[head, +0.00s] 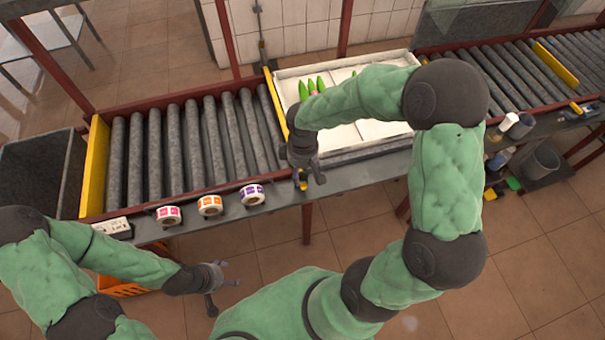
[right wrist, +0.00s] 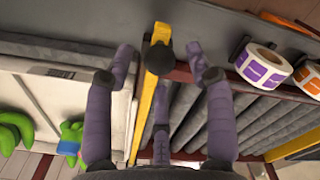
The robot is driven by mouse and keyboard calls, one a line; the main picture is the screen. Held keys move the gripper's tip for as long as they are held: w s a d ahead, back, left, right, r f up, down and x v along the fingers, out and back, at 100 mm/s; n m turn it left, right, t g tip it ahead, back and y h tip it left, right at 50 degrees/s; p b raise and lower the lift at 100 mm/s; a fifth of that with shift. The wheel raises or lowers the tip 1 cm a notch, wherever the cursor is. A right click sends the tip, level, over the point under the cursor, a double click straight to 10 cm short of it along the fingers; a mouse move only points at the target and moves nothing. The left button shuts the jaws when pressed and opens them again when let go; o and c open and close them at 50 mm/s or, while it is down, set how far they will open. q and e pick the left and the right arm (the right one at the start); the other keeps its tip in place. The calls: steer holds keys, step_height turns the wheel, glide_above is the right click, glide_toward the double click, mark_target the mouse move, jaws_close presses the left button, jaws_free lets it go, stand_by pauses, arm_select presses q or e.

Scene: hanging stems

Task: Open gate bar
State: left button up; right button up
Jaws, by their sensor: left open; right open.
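A yellow gate bar (head: 271,108) stands across the roller conveyor at the left end of a white tray. Its handle end (head: 302,183) sticks out at the conveyor's front edge. In the right wrist view the bar (right wrist: 151,88) runs between my fingers and ends in a dark round knob (right wrist: 158,58). My right gripper (head: 311,177) is open above that end, with fingers apart on both sides of the bar; I cannot tell if any finger touches it. It also shows in the right wrist view (right wrist: 165,65). My left gripper (head: 222,288) is open and empty, low before the conveyor.
The white tray (head: 380,57) holds green items (head: 312,86), partly hidden by my right arm. Label rolls in pink (head: 168,215), orange (head: 210,205) and purple (head: 251,195) stand on the front ledge. Other yellow bars cross the conveyor at left (head: 95,165) and right (head: 556,63). The rollers left of the gate are empty.

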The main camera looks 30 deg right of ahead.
steer(key=shift+f, duration=0.8)
steer(key=shift+c, duration=0.3)
jaws_close()
steer(key=shift+r, duration=0.15)
